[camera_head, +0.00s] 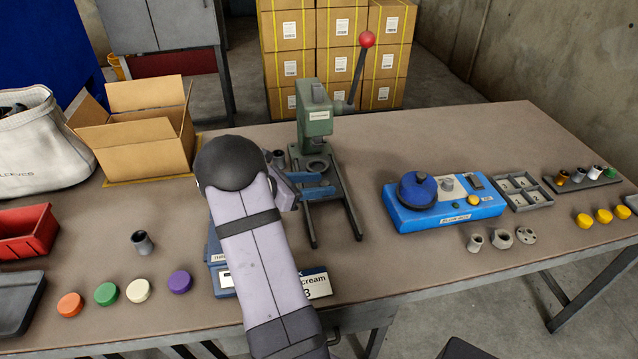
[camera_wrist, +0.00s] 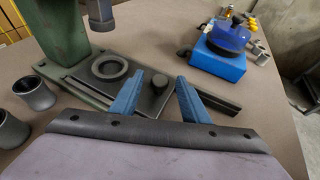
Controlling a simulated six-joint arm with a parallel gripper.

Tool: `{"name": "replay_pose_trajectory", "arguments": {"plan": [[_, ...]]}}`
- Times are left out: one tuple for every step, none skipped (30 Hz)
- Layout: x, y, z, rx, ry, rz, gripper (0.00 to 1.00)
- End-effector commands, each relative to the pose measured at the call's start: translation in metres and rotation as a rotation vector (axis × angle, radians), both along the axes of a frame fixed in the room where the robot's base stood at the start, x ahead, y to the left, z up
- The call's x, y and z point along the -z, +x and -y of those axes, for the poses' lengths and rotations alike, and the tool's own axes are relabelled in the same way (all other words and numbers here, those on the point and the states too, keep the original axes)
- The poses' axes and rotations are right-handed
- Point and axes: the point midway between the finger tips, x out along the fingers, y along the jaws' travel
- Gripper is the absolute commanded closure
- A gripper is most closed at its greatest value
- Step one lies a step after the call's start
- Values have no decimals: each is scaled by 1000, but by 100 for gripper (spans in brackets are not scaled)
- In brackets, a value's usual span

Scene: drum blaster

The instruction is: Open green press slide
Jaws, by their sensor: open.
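The green press (camera_head: 315,120) stands on the table with its red-knobbed lever raised; its column and base also show in the wrist view (camera_wrist: 62,30). Its slide is a dark plate (camera_wrist: 132,98) bearing a ring (camera_wrist: 110,69) and a small dark round knob (camera_wrist: 160,84). The slide sits between two rails that run out toward the front of the table. My gripper (camera_head: 322,183) is open over the rails. In the wrist view its blue fingers (camera_wrist: 160,77) stand apart on either side of the knob. I cannot tell whether they touch it.
A blue device (camera_head: 445,203) stands right of the press, with grey trays and small metal parts beyond. Two dark metal cups (camera_wrist: 34,94) stand near the press base. A cardboard box (camera_head: 140,150), colored caps and a red bin (camera_head: 25,232) are left.

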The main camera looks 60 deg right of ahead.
Motion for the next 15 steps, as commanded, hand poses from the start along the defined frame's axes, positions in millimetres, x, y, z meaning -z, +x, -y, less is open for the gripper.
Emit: {"name": "replay_pose_trajectory", "arguments": {"plan": [[1,-1,2,1,1,1,58],[1,-2,3,1,1,1,58],[2,-2,4,1,1,1,58],[2,-2,5,2,0,2,58],[2,-2,5,1,0,2,58],[2,-2,5,1,0,2,58],[2,-2,5,1,0,2,58],[2,-2,5,1,0,2,58],[2,-2,5,1,0,2,58],[2,-2,5,1,0,2,58],[2,-2,5,1,0,2,58],[2,-2,5,1,0,2,66],[2,-2,5,1,0,2,73],[2,-2,5,1,0,2,80],[2,-2,5,0,1,1,90]]}}
